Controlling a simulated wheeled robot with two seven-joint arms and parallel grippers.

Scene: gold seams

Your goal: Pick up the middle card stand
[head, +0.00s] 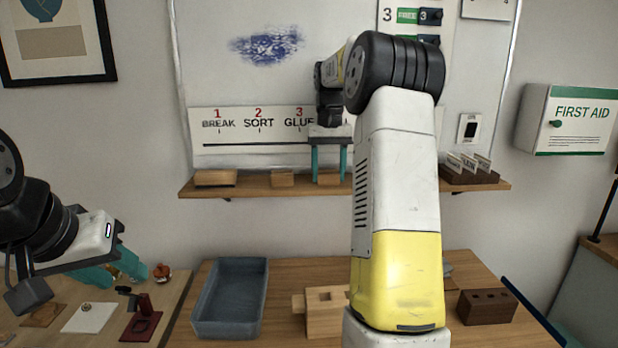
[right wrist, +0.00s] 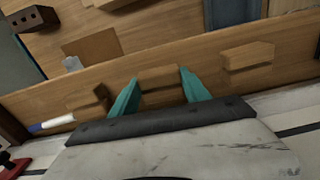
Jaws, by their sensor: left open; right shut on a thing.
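The middle card stand (head: 328,178), a small wooden block, is at the wall shelf (head: 250,189) below the whiteboard. My right gripper (head: 329,172) has its teal fingers on either side of it and is shut on it. The right wrist view shows the stand (right wrist: 160,76) between the fingertips; I cannot tell if it is clear of the shelf. A similar stand (head: 282,180) sits to its left. Another (right wrist: 90,101) shows in the right wrist view, hidden behind my arm in the head view. My left gripper (head: 120,267) is open over the left table.
A wider wooden block (head: 215,178) sits at the shelf's left end. A dark holder with cards (head: 468,170) is at its right end. A marker (right wrist: 52,123) lies on the shelf. Below are a grey-blue tray (head: 230,298) and wooden blocks (head: 326,311).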

